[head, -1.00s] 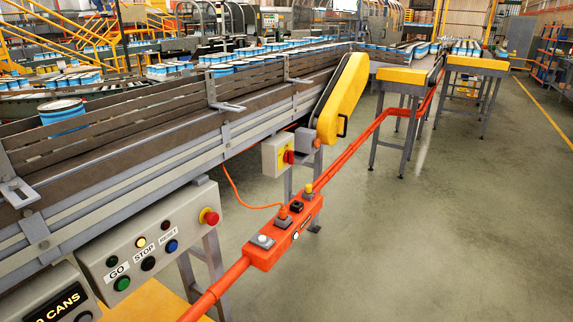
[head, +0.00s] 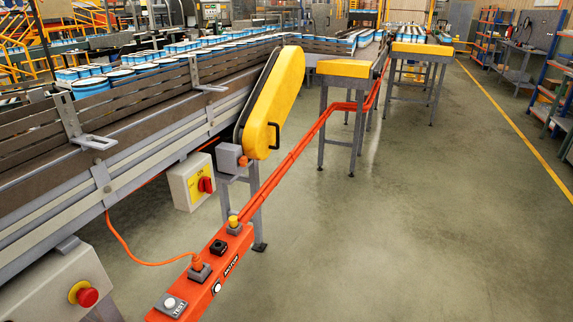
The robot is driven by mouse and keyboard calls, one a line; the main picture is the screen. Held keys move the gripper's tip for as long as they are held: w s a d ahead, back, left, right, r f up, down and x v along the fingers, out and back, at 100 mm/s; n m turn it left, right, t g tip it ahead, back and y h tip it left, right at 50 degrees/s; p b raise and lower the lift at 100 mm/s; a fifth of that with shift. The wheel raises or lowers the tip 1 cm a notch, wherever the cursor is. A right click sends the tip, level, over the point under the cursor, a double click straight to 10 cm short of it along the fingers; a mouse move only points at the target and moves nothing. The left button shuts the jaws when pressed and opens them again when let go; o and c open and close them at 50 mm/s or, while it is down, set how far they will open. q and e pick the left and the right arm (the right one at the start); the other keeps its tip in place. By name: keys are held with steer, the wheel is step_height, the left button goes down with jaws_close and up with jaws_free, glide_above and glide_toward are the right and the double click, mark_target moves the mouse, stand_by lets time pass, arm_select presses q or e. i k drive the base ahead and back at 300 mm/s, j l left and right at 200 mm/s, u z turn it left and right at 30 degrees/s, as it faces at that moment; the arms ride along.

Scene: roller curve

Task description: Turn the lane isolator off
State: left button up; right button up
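The lane isolator is a pale box (head: 190,182) with a yellow plate and a red rotary handle (head: 206,185). It is mounted below the conveyor's side, left of centre in the head view. Lettering above the handle appears to read "ON", but it is small. The handle's exact angle is hard to tell. Neither of my grippers is in view.
The conveyor (head: 130,135) with blue-banded cans runs along the left. A yellow belt guard (head: 272,100) stands above and right of the isolator. An orange rail with a button box (head: 205,270) crosses in front. A red stop button (head: 87,297) sits lower left. Floor at right is clear.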

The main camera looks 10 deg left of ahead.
mark_target(205, 184)
steer(key=i+l, duration=0.1)
steer(key=i, duration=0.55)
steer(key=i+l+z, duration=0.1)
steer(key=i, duration=0.6)
steer(key=i+l+u, duration=0.1)
steer(key=i+u, duration=0.3)
steer(key=i+l+u, duration=0.1)
steer(key=u, duration=0.3)
steer(key=i+l+u, duration=0.3)
steer(key=u, duration=0.15)
